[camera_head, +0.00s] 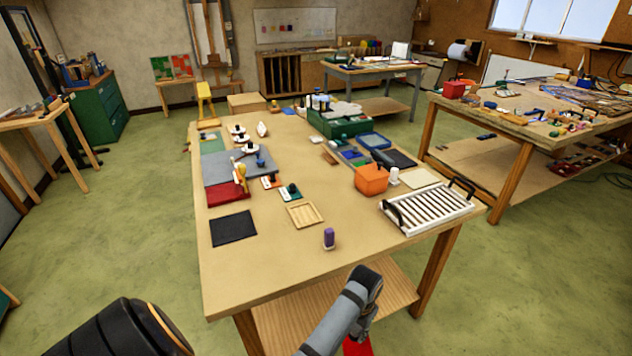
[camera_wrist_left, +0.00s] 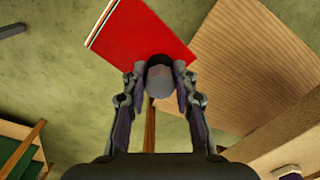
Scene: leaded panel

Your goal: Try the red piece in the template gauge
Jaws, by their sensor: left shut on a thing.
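My left gripper (camera_head: 362,326) is in front of the workbench's near edge, low in the head view. In the left wrist view (camera_wrist_left: 160,78) its two fingers are shut on a grey faceted knob (camera_wrist_left: 160,84). A flat red piece (camera_wrist_left: 140,35) with a pale edge shows just beyond the knob, above the floor. Part of the red piece (camera_head: 357,347) shows at the bottom of the head view. I cannot tell for sure which thing is the template gauge; a shallow wooden frame (camera_head: 305,214) lies on the bench. My right gripper is not in view.
The workbench (camera_head: 300,268) has clear room at its near left. A purple-topped bottle (camera_head: 329,238) stands near the front edge. A dark square mat (camera_head: 233,228), an orange box (camera_head: 371,179) and a white slatted rack (camera_head: 428,207) lie around. A lower shelf (camera_wrist_left: 260,60) is close by.

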